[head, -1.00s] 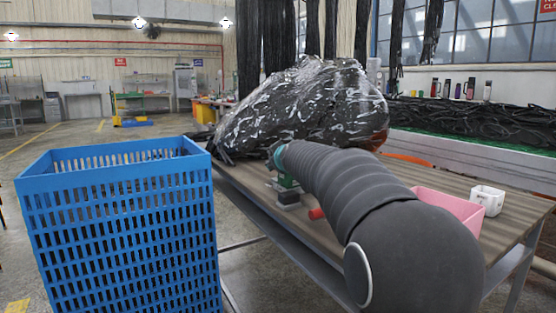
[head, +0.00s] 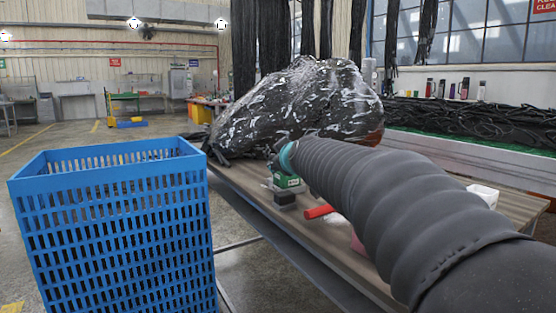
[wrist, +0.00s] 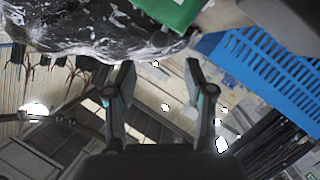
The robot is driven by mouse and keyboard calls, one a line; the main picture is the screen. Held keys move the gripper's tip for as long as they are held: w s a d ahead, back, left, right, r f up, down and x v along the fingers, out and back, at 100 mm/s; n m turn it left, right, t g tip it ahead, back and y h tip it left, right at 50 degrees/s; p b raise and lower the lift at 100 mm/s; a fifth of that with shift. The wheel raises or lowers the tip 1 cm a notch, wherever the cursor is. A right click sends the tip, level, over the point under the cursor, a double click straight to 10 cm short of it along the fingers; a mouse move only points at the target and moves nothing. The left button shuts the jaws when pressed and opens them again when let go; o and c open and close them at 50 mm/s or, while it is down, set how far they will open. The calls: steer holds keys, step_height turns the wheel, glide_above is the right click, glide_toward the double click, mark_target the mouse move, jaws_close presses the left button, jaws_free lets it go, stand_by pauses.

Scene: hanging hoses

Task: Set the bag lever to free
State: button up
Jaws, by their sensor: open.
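A large black plastic-wrapped bag (head: 300,105) lies on the workbench; its shiny edge also fills the upper left of the wrist view (wrist: 90,30). A small green device (head: 286,182) stands at the bench's near edge in front of the bag. A red handle (head: 319,211) sticks out beside it; I cannot tell whether this is the bag lever or how it is set. A green surface shows at the top of the wrist view (wrist: 172,8). My gripper (wrist: 160,78) is open with nothing between its fingers; in the head view my arm hides most of it.
A tall blue slatted crate (head: 110,230) stands left of the workbench (head: 520,208). A white box (head: 484,195) sits at the bench's right, and a pink box (head: 357,243) is mostly hidden by my arm. Black hoses (head: 275,45) hang behind the bag.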

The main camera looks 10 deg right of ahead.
steer(key=shift+v, duration=0.85)
